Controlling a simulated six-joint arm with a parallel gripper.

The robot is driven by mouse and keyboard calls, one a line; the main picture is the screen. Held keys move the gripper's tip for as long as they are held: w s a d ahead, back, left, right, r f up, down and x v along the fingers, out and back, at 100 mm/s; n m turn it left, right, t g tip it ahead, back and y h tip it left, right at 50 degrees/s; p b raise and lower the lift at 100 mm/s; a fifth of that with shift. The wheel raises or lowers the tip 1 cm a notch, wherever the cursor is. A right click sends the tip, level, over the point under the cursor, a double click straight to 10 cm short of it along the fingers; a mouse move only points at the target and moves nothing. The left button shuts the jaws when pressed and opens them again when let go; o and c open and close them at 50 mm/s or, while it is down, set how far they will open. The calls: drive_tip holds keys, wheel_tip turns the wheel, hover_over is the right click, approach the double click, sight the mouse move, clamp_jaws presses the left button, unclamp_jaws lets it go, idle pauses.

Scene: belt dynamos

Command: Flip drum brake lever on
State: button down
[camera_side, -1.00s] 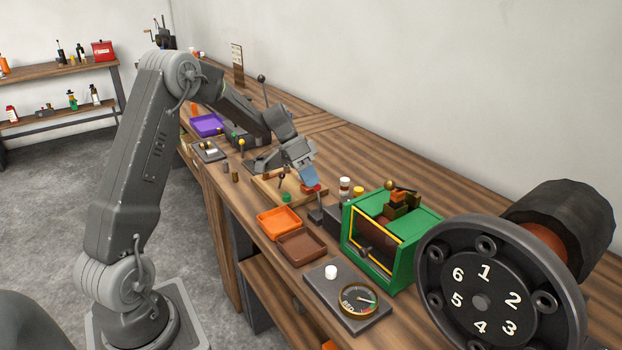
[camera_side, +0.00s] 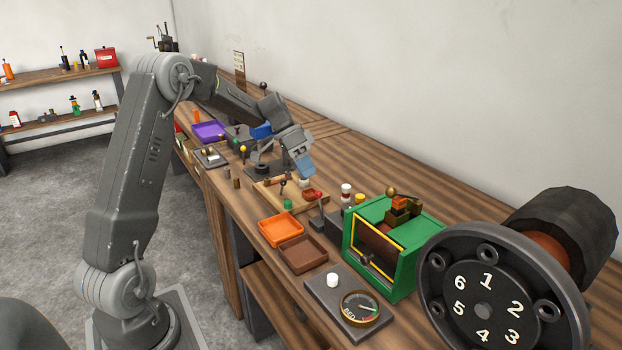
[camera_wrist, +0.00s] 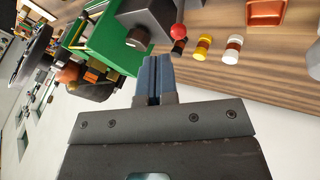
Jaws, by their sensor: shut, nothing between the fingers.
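A lever with a red ball knob (camera_side: 318,195) stands upright from a dark block beside the green housing. Its red knob (camera_wrist: 179,32) also shows in the wrist view, just beyond and right of my fingertips. No label marks it as the drum brake lever. My gripper (camera_side: 307,173) is shut and empty, above and a little behind the red knob, apart from it. In the wrist view my closed blue-grey fingers (camera_wrist: 154,62) point toward the dark block (camera_wrist: 152,14). A second lever with a black ball (camera_side: 263,85) stands farther back, its rod mostly hidden by my arm.
Orange (camera_side: 280,229) and brown (camera_side: 302,251) trays lie in front.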

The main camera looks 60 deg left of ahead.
drive_tip(key=v, duration=0.7)
drive_tip(key=shift+d, duration=0.2)
drive_tip(key=shift+r, duration=0.1)
